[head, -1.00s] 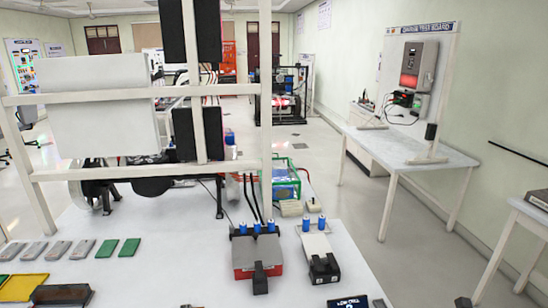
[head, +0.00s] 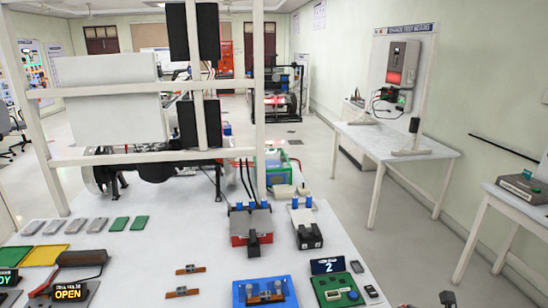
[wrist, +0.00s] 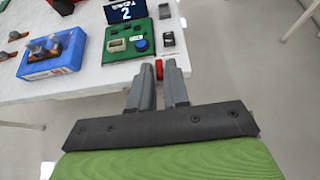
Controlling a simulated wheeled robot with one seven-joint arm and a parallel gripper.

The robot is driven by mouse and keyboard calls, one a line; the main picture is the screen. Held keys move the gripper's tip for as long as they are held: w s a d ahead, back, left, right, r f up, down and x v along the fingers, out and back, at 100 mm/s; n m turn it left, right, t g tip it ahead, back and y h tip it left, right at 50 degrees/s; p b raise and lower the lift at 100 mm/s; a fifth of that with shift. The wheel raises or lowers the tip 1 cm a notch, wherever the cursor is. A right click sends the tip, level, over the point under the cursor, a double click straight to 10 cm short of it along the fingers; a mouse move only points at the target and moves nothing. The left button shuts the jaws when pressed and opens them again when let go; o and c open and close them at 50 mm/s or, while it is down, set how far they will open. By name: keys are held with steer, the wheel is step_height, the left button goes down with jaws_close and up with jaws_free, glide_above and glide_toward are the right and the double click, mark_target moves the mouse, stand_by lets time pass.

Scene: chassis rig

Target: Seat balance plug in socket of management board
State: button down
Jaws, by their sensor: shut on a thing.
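My gripper (wrist: 159,72) is in the wrist view, just off the bench's front edge. Its two grey fingers are closed on a small red piece (wrist: 159,69), which shows between the tips; it looks like the balance plug, mostly hidden by the fingers. A green board (wrist: 117,47) lies on the bench ahead and to the left of the fingertips, apart from them. It looks like the management board and carries a small screen and a round blue part. It also shows in the head view (head: 322,284). I cannot make out its socket.
A display reading 2 (head: 327,265) stands behind the green board. A blue block with grey parts (head: 240,296) is to its left. A small dark box (wrist: 166,39) lies to its right. The white bench (head: 205,250) has bare room in the middle; floor lies beyond its right edge.

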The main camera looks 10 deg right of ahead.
steer(key=w+a+f, duration=0.3)
steer(key=w+a, duration=0.3)
steer(key=a, duration=0.4)
steer(key=a+f, duration=0.2)
steer(key=a, duration=0.5)
steer(key=a+f, duration=0.3)
steer(key=a, duration=0.4)
steer(key=shift+s+a, duration=0.3)
steer(key=shift+s, duration=0.1)
